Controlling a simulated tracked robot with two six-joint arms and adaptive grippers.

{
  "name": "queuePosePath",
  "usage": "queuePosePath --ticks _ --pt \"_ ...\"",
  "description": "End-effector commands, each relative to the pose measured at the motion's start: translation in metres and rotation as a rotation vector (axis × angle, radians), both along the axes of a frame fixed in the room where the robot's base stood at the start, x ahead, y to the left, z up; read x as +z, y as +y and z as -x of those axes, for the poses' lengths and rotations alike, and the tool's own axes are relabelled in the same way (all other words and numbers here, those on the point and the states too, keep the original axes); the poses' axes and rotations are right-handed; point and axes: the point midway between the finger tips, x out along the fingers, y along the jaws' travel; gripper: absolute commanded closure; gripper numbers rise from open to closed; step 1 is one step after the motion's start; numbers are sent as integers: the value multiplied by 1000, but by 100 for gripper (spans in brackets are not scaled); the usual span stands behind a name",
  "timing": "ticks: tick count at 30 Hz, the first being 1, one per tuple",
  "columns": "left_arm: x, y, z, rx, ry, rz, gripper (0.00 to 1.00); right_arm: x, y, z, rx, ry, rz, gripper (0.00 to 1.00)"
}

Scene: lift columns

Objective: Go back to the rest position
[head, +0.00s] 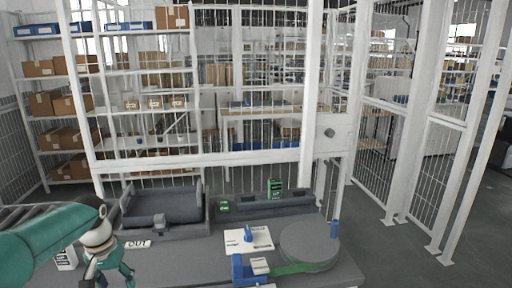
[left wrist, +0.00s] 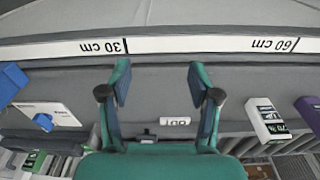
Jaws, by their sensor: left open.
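My left arm comes in from the left in the head view. Its gripper (head: 108,277) hangs over the front left of the grey table (head: 190,265), by the OUT label (head: 138,244). In the left wrist view the left gripper (left wrist: 160,80) is open, with its two fingers apart and nothing between them. My right gripper shows in neither view.
A dark tray (head: 160,208), a white card with a blue piece (head: 248,239), a round grey disc (head: 309,246) and a green box (head: 275,189) are on the table. A mesh fence (head: 200,160) stands behind.

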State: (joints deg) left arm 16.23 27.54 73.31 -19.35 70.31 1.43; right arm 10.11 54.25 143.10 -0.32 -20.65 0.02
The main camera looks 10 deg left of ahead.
Motion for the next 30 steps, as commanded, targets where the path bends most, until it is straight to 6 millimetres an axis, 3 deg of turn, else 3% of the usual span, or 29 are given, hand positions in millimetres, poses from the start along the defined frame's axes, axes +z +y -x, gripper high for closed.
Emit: queuePosePath --ticks 7,11,17,21,25,27,30 --pt "-72 -52 17 -86 142 74 38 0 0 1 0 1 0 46" --pt "-126 -94 36 -146 215 134 38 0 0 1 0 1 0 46" --pt "-226 -184 102 -224 308 264 38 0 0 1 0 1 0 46" --pt "-278 -246 174 -229 338 352 38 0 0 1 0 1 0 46" --pt "-302 -284 236 -185 310 395 38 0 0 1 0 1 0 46" --pt "-306 -292 253 -151 267 398 38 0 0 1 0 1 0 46" --pt "-307 -293 256 -107 179 380 38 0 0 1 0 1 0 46"
